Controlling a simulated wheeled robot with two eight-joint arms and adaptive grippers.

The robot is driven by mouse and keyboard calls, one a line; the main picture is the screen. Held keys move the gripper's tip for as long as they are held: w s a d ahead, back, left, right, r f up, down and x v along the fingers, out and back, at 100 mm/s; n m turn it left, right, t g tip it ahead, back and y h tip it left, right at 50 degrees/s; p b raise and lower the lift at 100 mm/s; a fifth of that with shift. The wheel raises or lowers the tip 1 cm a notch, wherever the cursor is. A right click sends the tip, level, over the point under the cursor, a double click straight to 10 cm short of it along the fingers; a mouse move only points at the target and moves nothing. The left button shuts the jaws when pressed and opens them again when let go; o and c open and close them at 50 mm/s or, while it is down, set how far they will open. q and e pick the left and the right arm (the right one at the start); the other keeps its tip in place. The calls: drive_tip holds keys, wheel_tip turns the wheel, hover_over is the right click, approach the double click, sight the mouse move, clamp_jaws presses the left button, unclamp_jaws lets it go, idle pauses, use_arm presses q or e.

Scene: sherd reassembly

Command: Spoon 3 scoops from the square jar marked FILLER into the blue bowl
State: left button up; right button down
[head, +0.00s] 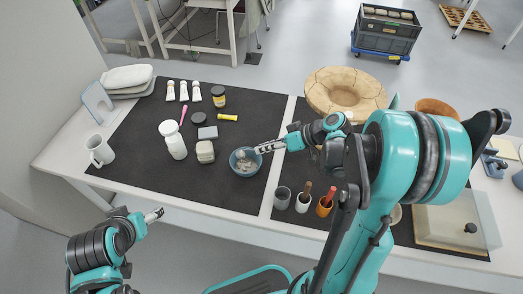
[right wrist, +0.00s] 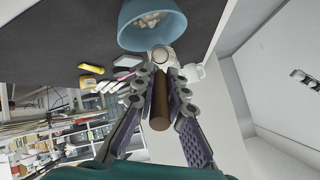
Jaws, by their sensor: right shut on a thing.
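The blue bowl (head: 237,169) stands on the dark mat and holds pale lumps; it also shows at the top of the right wrist view (right wrist: 127,38). My right gripper (head: 264,148) is at the bowl's right side, shut on the brown handle of a spoon (right wrist: 158,108). The spoon's far end lies close to the bowl's rim in the right wrist view; I cannot tell whether it carries anything. A squarish pale jar (head: 205,152) stands left of the bowl; its marking is unreadable. My left gripper (head: 155,215) is empty-looking, off the table's front edge, its jaws too small to judge.
A white mug (head: 100,150) is at far left. Several tool cups (head: 282,198) stand right of the bowl. The mat's front left is clear.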

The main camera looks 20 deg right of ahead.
drive_tip(key=shift+s+d+f+y+b, duration=0.15)
drive_tip(key=shift+d+f+y+b, duration=0.2)
drive_tip(key=shift+f+b, duration=0.4)
drive_tip(key=shift+s+d+f+t+y, duration=0.2)
drive_tip(key=shift+d+t+y, duration=0.05)
drive_tip(key=shift+t+y, duration=0.25)
drive_tip(key=shift+s+d+f+t+y, duration=0.2)
drive_tip(key=shift+t+y, duration=0.2)
drive_tip(key=shift+y, duration=0.15)
drive_tip(key=shift+r, duration=0.1)
